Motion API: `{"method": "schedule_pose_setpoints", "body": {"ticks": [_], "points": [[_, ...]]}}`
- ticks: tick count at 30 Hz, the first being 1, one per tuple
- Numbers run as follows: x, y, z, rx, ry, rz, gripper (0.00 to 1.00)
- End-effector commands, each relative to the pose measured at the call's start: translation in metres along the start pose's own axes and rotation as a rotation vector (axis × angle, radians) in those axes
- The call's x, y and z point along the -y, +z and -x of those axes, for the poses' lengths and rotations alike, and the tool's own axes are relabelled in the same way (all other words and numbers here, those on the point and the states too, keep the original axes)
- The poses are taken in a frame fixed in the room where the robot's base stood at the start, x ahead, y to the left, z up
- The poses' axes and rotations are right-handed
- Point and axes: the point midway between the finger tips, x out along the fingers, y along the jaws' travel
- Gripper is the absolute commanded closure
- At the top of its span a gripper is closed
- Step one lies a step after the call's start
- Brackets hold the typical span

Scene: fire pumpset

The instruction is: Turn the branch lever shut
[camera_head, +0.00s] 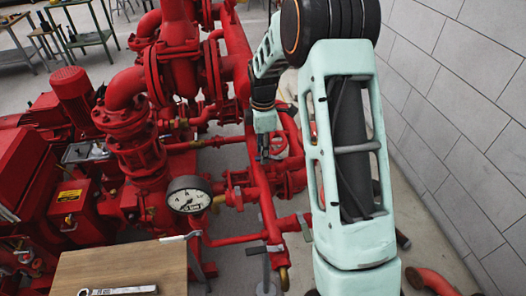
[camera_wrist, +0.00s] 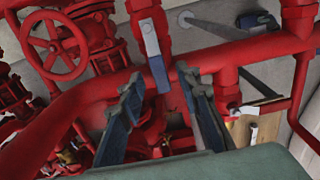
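A flat blue-grey lever (camera_wrist: 154,55) hangs from a nut on a red valve body in the wrist view and crosses in front of a thick red pipe (camera_wrist: 100,92). It looks like the branch lever. My gripper (camera_wrist: 162,82) is open, with one finger on each side of the lever's lower end in the picture. I see a gap on both sides; whether the lever lies at fingertip depth I cannot tell. In the head view my gripper (camera_head: 266,152) points down among red pipes, and this lever is not clearly visible there.
A red handwheel (camera_wrist: 55,47) stands at upper left in the wrist view. Another grey lever (camera_wrist: 264,101) is to the right. In the head view, a pressure gauge (camera_head: 188,195) and a wooden table (camera_head: 122,266) with a wrench (camera_head: 120,291) are nearer. A tiled wall (camera_head: 455,110) bounds the right.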

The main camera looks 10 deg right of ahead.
Motion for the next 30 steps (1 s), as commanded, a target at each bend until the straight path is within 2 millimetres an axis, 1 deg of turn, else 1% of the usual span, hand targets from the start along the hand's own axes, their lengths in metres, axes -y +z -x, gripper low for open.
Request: {"method": "schedule_pose_setpoints", "body": {"ticks": [3, 10, 11, 18, 19, 30], "points": [[0.0004, 0.0001, -0.0046, 0.000, -0.001, 0.000, 0.69], [0.0003, 0.0000, -0.0050, 0.000, 0.000, 0.000, 0.69], [0.0002, -0.0001, -0.0049, 0.000, 0.000, 0.000, 0.71], [0.0002, -0.0001, -0.0047, 0.000, 0.000, 0.000, 0.97], [0.0002, -0.0001, -0.0047, 0.000, 0.000, 0.000, 1.00], [0.0002, -0.0002, -0.0045, 0.000, 0.000, 0.002, 1.00]]}}
